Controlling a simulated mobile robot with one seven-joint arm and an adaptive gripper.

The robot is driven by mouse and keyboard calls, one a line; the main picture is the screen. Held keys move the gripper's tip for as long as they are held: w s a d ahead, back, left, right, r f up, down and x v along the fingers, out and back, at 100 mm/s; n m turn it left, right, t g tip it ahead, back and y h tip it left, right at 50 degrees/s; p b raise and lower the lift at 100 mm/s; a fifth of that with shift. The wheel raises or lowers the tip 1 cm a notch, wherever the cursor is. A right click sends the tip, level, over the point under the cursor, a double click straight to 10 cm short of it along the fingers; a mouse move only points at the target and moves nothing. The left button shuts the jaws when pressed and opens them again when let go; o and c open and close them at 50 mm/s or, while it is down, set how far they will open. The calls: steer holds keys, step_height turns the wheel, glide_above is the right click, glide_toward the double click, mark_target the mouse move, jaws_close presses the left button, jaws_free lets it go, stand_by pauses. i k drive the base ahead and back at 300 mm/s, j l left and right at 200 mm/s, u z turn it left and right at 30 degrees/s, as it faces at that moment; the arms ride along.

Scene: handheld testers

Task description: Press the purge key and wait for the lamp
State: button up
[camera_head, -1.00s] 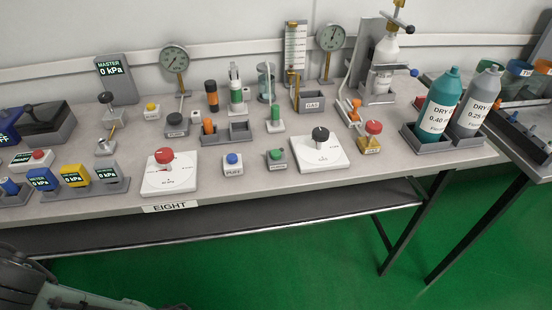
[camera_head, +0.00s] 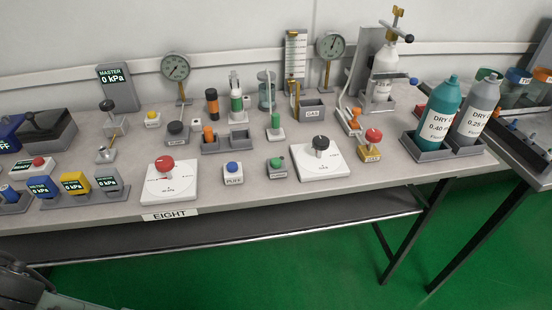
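No key with a readable purge label shows. Several push keys stand on the bench (camera_head: 330,205): a blue key (camera_head: 233,169) on a white box whose label seems to read PUFF, a green key (camera_head: 277,167) on a grey box with a label too small to read, a yellow key (camera_head: 152,119) further back, and a red key (camera_head: 38,164) at the left. A red knob (camera_head: 373,135) sits on a yellow block at the right. I cannot tell which item is the lamp. My gripper is not in view; only part of my arm shows at the lower left.
White dial plates with a red knob (camera_head: 167,166) and a black knob (camera_head: 320,143) flank the blue and green keys. Teal (camera_head: 440,112) and grey (camera_head: 476,110) bottles stand in a tray at the right. Gauges (camera_head: 175,67) and a MASTER display reading 0 kPa (camera_head: 115,75) stand behind.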

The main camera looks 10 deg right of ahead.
mark_target(275, 163)
steer(key=l+u, duration=0.2)
steer(key=u, duration=0.2)
steer(key=l+u, duration=0.2)
steer(key=u, duration=0.25)
steer(key=k+l+u, duration=0.1)
steer(key=u, duration=0.3)
steer(key=k+l+u, duration=0.25)
steer(key=l, duration=0.25)
steer(key=k+l+u, duration=0.2)
steer(key=k+l, duration=0.7)
steer(key=l+u, duration=0.05)
steer(key=l, duration=0.1)
